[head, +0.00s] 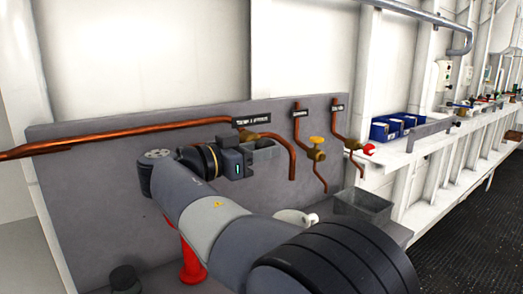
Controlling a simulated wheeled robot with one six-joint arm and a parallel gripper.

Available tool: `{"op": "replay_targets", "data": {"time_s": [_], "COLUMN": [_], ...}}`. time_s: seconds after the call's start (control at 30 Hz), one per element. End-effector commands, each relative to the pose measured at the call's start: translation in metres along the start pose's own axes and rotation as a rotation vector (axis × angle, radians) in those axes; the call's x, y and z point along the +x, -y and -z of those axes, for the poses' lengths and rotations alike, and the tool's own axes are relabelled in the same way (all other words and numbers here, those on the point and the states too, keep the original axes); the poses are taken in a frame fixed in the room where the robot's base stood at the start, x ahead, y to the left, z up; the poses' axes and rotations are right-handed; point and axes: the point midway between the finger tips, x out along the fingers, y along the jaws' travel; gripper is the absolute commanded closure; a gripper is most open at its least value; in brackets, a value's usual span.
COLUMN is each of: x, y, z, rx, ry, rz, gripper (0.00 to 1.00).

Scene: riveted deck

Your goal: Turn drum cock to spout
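A grey panel (95,185) carries copper pipes with brass cocks under small black labels; the labels are too small to read surely. The left cock (249,135) sits on the long copper pipe (120,137), below the longest label (251,120); its handle is hidden or cannot be made out. A middle cock (316,153) has a yellow handle, and a right cock (367,149) has a red one. I cannot tell for sure which is the drum cock. My gripper (262,151) is close by the left cock, just below it in the picture. Its fingers are unclear, and contact cannot be seen.
A grey open bin (363,207) stands below the right cock. Blue bins (391,128) rest on the white ledge at right. A red post (191,262) stands behind my arm, and a white round object (296,217) lies near the panel. Dark open floor (475,215) extends at right.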

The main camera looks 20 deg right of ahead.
Motion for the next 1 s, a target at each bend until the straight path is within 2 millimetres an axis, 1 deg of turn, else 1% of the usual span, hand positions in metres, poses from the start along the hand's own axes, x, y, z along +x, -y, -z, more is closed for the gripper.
{"op": "replay_targets", "data": {"time_s": [0.03, 0.13, 0.37, 0.47, 0.57, 0.9, 1.0], "x": [0.0, 0.0, -0.001, -0.006, -0.019, -0.085, -0.098], "y": [0.0, 0.0, 0.0, 0.001, 0.001, 0.001, 0.001], "z": [0.0, 0.0, 0.0, 0.0, -0.001, 0.0, 0.0], "rx": [0.0, 0.0, 0.0, 0.0, 0.0, -0.001, -0.001], "ry": [0.0, 0.001, 0.001, 0.001, 0.001, 0.0, 0.0], "rz": [0.0, 0.0, 0.0, 0.001, 0.004, 0.004, 0.003], "gripper": [0.62, 0.55, 0.55, 0.55, 0.55, 0.55, 0.55]}}
